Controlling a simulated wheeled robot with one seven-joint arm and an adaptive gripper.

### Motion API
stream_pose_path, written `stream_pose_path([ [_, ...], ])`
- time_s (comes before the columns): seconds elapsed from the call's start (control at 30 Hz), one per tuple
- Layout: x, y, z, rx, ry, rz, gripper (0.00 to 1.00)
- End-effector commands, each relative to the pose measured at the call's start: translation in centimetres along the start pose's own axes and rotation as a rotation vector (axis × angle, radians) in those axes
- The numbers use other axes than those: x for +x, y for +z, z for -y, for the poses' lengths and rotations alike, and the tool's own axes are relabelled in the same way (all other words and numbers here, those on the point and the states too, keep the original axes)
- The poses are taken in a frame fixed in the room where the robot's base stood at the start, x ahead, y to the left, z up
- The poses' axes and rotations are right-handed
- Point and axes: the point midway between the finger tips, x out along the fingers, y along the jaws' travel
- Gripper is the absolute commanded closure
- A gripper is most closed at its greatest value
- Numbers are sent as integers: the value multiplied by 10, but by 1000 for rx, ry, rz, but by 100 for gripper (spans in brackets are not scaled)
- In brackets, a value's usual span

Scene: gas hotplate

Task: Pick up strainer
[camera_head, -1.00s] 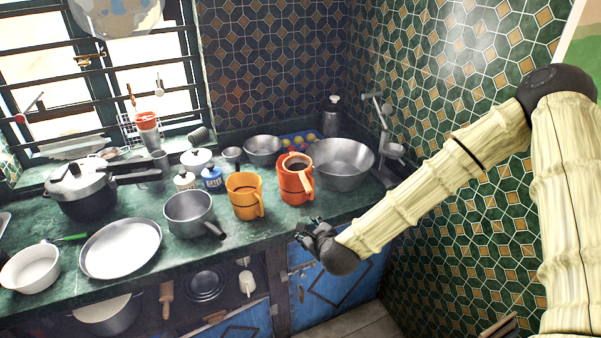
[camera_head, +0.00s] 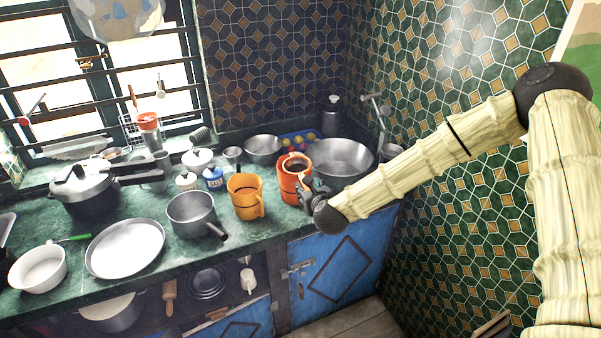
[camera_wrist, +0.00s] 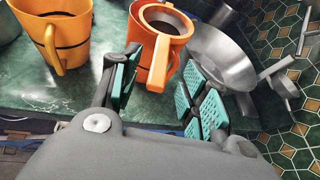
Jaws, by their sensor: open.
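An orange strainer (camera_head: 297,160) with a ring rim rests on top of the red-orange mug (camera_head: 291,186) near the counter's front edge. In the wrist view its rim (camera_wrist: 181,37) lies over the mug's mouth and its flat handle (camera_wrist: 158,64) points down towards my gripper. My gripper (camera_head: 309,189) is beside the mug, on its front right. In the wrist view my gripper (camera_wrist: 165,88) is open, with green pads on either side of the strainer handle and nothing held. Whether a pad touches the handle or mug, I cannot tell.
A yellow-orange mug (camera_head: 244,205) stands close on the left. A large metal bowl (camera_head: 345,157) stands behind on the right, with a tap (camera_head: 378,115) beyond it. A saucepan (camera_head: 191,215) and a round tray (camera_head: 125,250) lie farther left. The tiled wall bounds the right side.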

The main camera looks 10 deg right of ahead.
Motion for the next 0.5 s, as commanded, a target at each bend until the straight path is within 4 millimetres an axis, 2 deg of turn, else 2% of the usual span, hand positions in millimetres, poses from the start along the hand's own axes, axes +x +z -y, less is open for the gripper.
stream_pose_path([
  [0.13, 12, 5, 0, -2, 0, 1, 55],
  [0.5, 46, 2, 0, -1, -1, 0, 55],
])
